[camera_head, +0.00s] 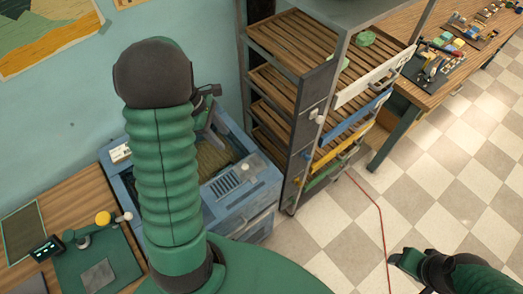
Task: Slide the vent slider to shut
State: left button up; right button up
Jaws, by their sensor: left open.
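A blue-grey box-like cabinet (262,183) stands below and right of my left arm. Its top has a pale slotted vent plate (223,184), with a small light knob (245,167) at its right end that may be the slider. The slider's exact position is too small to tell. My left gripper (210,92) is open and empty, above the cabinet's back part and apart from the vent. My green left arm hides the cabinet's left middle. Part of my right arm, with its gripper end (402,259), shows at the lower right, apart from the cabinet; its fingers are unclear.
A tall rack with slatted wooden shelves (290,43) stands close to the cabinet's right. A wooden desk (75,188) with a green board and a small arm-like device (100,219) is at left. A red cord (381,225) lies on the otherwise clear checkered floor.

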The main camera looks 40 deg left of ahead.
pick_arm(q)
send_near(245, 166)
jog(key=p+x, duration=0.1)
jog(key=x, duration=0.7)
jog(key=shift+w, duration=0.1)
jog(key=shift+a+f, duration=0.1)
jog(key=shift+f, duration=0.2)
jog(key=shift+s+a, duration=0.1)
jog(key=shift+s, duration=0.15)
jog(key=shift+w+d, duration=0.1)
jog(key=shift+d, duration=0.15)
jog(key=shift+c, duration=0.9)
jog(key=shift+w+d, duration=0.1)
jog(key=shift+d, duration=0.05)
jog(key=c, duration=0.5)
grip_shut()
pick_arm(e)
jog(key=shift+s+d+r, duration=0.45)
jog(key=shift+s+r, duration=0.2)
jog(key=shift+r, duration=0.05)
